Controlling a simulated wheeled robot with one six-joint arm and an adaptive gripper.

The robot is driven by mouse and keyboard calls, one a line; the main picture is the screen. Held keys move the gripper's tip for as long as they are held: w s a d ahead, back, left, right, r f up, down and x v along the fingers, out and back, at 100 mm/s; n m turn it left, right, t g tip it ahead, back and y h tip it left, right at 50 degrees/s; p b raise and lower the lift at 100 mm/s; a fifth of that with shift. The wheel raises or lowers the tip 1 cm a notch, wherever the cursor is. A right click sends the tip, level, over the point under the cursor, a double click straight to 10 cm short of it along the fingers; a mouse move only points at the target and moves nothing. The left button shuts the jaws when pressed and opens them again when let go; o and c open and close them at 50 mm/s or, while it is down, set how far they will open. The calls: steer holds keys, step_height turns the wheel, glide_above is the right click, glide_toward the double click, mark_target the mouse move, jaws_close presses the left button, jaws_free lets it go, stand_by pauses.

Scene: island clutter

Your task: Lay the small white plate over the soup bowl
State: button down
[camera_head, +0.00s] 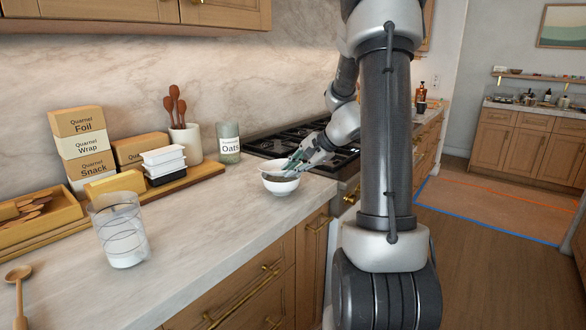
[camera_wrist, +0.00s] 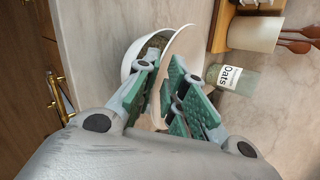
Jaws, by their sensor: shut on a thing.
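The white soup bowl (camera_head: 281,187) stands upright on the marble counter near its front edge, left of the stove. It also shows in the wrist view (camera_wrist: 128,64), partly hidden by the plate and my fingers. My gripper (camera_head: 296,163) is low over the bowl. In the wrist view my gripper (camera_wrist: 163,78) has its green-padded fingers shut on the small white plate (camera_wrist: 178,48), which appears nearly edge-on and tilted, in front of the bowl's opening. Whether the plate touches the bowl's rim I cannot tell. The plate is hard to make out in the head view.
An oats jar (camera_head: 229,144) and a utensil crock (camera_head: 186,143) stand behind, left of the stove (camera_head: 262,146). A glass (camera_head: 119,230), stacked boxes (camera_head: 84,145) and a wooden spoon (camera_head: 18,283) are further left. The counter between glass and bowl is clear.

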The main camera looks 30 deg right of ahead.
steer(key=shift+f, duration=0.3)
stand_by(0.5)
steer(key=c, duration=1.8)
jaws_free()
steer(key=shift+s+d, duration=0.2)
steer(key=shift+s, duration=1.55)
steer(key=shift+s+d, duration=0.2)
steer(key=shift+s, duration=1.55)
steer(key=o, duration=0.5)
steer(key=shift+o, duration=0.2)
steer(key=shift+r, duration=0.1)
